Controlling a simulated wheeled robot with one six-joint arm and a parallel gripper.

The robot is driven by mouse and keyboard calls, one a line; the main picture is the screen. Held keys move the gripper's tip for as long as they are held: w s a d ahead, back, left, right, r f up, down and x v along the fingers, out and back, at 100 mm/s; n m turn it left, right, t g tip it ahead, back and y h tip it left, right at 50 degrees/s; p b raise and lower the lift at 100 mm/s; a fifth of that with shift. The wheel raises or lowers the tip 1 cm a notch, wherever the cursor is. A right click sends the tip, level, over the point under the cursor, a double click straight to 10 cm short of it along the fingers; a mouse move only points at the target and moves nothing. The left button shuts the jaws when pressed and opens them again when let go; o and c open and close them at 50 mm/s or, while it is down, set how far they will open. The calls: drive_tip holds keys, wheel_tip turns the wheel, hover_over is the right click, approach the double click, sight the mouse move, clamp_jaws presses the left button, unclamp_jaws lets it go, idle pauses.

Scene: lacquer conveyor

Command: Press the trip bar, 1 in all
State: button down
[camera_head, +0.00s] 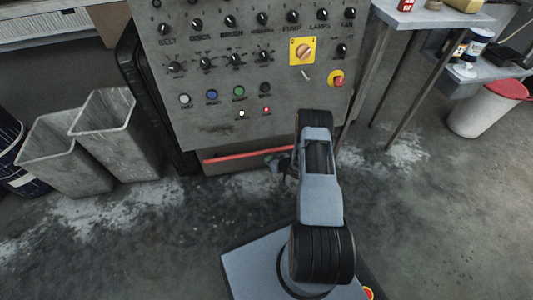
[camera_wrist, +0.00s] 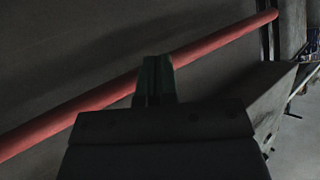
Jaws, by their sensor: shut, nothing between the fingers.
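The trip bar (camera_head: 238,155) is a long red bar running across the low front of the grey control cabinet. In the wrist view the bar (camera_wrist: 222,42) crosses diagonally from lower left to upper right. My gripper (camera_head: 277,160) is by the right part of the bar, partly hidden by my arm. In the wrist view its fingers (camera_wrist: 156,65) are shut with nothing between them, and their tips overlap the line of the bar. I cannot tell whether they touch it.
The cabinet panel (camera_head: 215,95) above carries knobs, buttons, lamps, a yellow-backed switch (camera_head: 303,51) and a red stop button (camera_head: 338,81). Grey bins (camera_head: 125,135) stand left. A table leg (camera_head: 370,75) stands right, with a red-lidded white bin (camera_head: 485,112) beyond. The floor in front is mostly clear.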

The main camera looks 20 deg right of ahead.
drive_tip(key=shift+s, duration=0.15)
drive_tip(key=shift+s+a+p, duration=0.25)
drive_tip(key=shift+s+p, duration=0.25)
drive_tip(key=shift+s, duration=0.7)
drive_tip(key=shift+s+a+p, duration=0.2)
drive_tip(key=shift+s+p, duration=0.25)
drive_tip(key=shift+s, duration=0.7)
